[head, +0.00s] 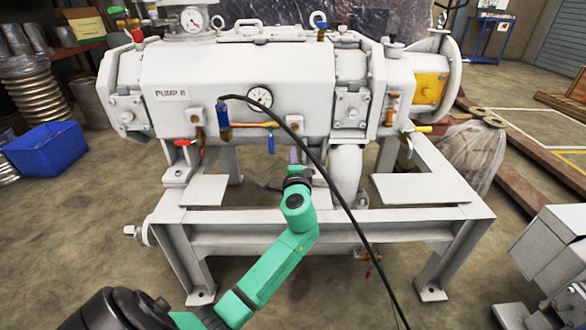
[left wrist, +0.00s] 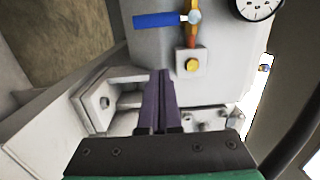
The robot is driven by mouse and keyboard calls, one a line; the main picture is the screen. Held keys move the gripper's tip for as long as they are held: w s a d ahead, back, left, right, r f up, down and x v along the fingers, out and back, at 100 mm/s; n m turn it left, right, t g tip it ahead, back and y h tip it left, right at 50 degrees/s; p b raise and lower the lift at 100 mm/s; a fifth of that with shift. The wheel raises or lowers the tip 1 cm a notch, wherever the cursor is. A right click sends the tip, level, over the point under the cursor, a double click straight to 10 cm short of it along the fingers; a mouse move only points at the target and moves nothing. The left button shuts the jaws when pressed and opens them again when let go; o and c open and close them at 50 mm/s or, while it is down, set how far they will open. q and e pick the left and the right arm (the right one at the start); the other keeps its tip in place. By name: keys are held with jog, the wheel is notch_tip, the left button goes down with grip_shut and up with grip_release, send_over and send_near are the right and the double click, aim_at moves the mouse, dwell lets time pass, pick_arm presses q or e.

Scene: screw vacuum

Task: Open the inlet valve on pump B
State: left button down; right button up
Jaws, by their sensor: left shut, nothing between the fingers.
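Pump B (head: 240,80) is a large white machine with a "PUMP B" label on its left side. A blue valve handle (head: 271,144) hangs down under the round gauge (head: 260,98); a blue handle (left wrist: 160,20) on a small brass valve also shows in the left wrist view. A red handle (head: 185,142) sits to the left and a yellow handle (head: 420,129) to the right. I cannot tell which is the inlet valve. My left gripper (head: 295,156) has purple fingers, shut and empty (left wrist: 161,102), just below and right of the blue handle, apart from it. My right gripper is out of view.
The white frame (head: 320,215) stands under the pump. A blue bin (head: 45,148) is at left. A grey box (head: 550,245) stands at right.

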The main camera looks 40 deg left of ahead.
aim_at(271, 141)
pick_arm(q)
jog(key=a, duration=0.5)
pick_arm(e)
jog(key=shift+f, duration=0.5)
